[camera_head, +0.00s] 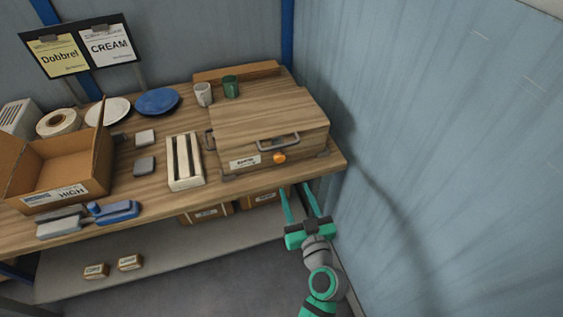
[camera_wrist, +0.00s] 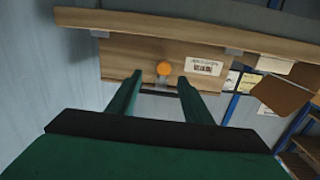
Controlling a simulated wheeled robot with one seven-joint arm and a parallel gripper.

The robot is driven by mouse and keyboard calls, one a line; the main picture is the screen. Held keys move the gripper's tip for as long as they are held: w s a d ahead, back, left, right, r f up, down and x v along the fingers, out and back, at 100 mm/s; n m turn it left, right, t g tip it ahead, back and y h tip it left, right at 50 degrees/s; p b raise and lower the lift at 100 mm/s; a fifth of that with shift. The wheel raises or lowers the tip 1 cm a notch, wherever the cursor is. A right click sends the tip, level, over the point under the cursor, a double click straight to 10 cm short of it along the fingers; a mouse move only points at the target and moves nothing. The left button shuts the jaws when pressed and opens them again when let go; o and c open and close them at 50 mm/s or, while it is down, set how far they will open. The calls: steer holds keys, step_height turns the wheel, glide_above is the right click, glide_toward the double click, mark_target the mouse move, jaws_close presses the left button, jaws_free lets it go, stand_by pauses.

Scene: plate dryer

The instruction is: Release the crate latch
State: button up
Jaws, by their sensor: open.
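The wooden crate (camera_head: 268,116) stands closed at the right end of the workbench, its lid down. Its front face has a grey handle (camera_head: 278,143), an orange round latch knob (camera_head: 279,157) and a white label (camera_head: 245,162). In the wrist view the orange latch knob (camera_wrist: 163,68) shows on the crate front (camera_wrist: 140,55), beyond and between my fingers, with the label to its right. My gripper (camera_head: 301,203) is open and empty, in front of and below the bench's front edge, apart from the crate. In the wrist view my gripper (camera_wrist: 158,80) has its fingers spread.
A slatted wooden rack (camera_head: 185,160) stands left of the crate. A white mug (camera_head: 203,94) and green mug (camera_head: 231,87) stand behind it. An open cardboard box (camera_head: 62,165) is at left. A blue wall (camera_head: 420,130) closes the right side. The floor before the bench is clear.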

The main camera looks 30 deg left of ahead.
mark_target(280, 159)
steer(key=shift+n+y, duration=0.4)
steer(key=shift+y, duration=0.1)
steer(key=x, duration=0.3)
steer(key=r+x, duration=0.1)
steer(key=x, duration=0.7)
steer(key=shift+s+a+r, duration=0.1)
steer(key=shift+s+r, duration=0.1)
steer(key=shift+s, duration=0.05)
steer(key=shift+w+a, duration=0.25)
steer(key=shift+a, duration=0.3)
steer(key=shift+d, duration=0.1)
steer(key=c, duration=1.1)
